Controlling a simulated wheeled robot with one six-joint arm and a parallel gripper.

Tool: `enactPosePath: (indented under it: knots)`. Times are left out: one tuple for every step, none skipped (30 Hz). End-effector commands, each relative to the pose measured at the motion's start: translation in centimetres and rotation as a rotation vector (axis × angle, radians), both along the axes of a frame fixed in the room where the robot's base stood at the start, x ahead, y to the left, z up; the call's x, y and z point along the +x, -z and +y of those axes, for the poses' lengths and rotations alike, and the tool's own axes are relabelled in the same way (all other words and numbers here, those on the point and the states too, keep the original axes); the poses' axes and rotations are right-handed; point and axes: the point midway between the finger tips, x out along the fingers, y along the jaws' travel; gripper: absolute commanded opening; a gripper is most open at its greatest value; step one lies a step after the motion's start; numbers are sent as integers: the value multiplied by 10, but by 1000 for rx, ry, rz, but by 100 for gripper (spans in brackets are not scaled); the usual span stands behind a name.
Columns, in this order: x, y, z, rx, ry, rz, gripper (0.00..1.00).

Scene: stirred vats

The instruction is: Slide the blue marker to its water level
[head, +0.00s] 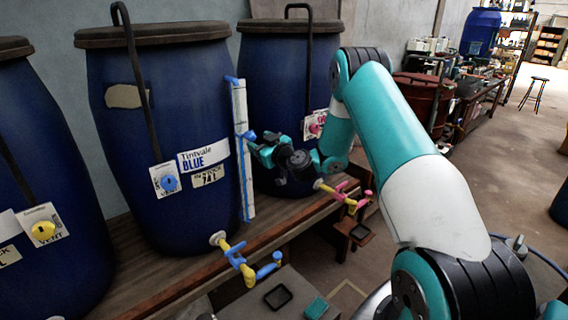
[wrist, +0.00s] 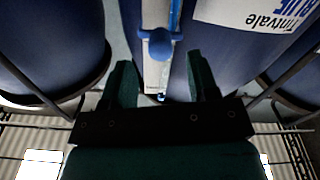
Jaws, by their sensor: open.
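The blue vat (head: 165,120), labelled "Tintvale BLUE", has a pale upright gauge strip (head: 243,185) on its right side. The blue marker (head: 247,135) sits on this strip around mid-height. In the wrist view the marker (wrist: 164,46) is a rounded blue knob on the strip, just beyond my fingertips. My gripper (head: 258,149) is open and empty beside the strip, close to the marker. In the wrist view its two dark green fingers (wrist: 161,76) lie either side of the strip, apart from the marker. I cannot make out the water level.
Other blue vats stand left (head: 40,190) and right (head: 283,75) on the wooden bench (head: 150,275). A yellow and blue tap (head: 235,255) juts out below the strip. A pink-handled tap (head: 345,197) is to the right. Open floor lies further right.

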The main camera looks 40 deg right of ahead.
Motion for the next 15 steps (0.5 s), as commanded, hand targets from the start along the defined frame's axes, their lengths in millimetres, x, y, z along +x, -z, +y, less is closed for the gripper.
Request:
enactPosePath:
  knots:
    - [-13,10,-2,2,4,1,54]
    - [-20,10,-2,2,5,1,54]
    - [-29,10,-3,1,4,1,54]
    - [-37,10,-3,2,4,1,54]
    - [-44,10,-3,2,5,-1,54]
    - [-53,10,-4,2,6,-1,54]
    - [-60,10,-4,1,5,0,54]
    - [-67,10,-4,1,5,0,54]
    - [-76,10,-4,1,6,-2,54]
    - [-80,9,-4,-1,5,-4,54]
    - [-86,9,-5,0,5,-2,54]
    - [-93,8,-5,-1,5,-2,54]
    - [-97,8,-4,-2,4,-3,54]
    - [-102,8,-4,-1,4,-3,54]
    - [-107,6,-5,-2,4,-4,54]
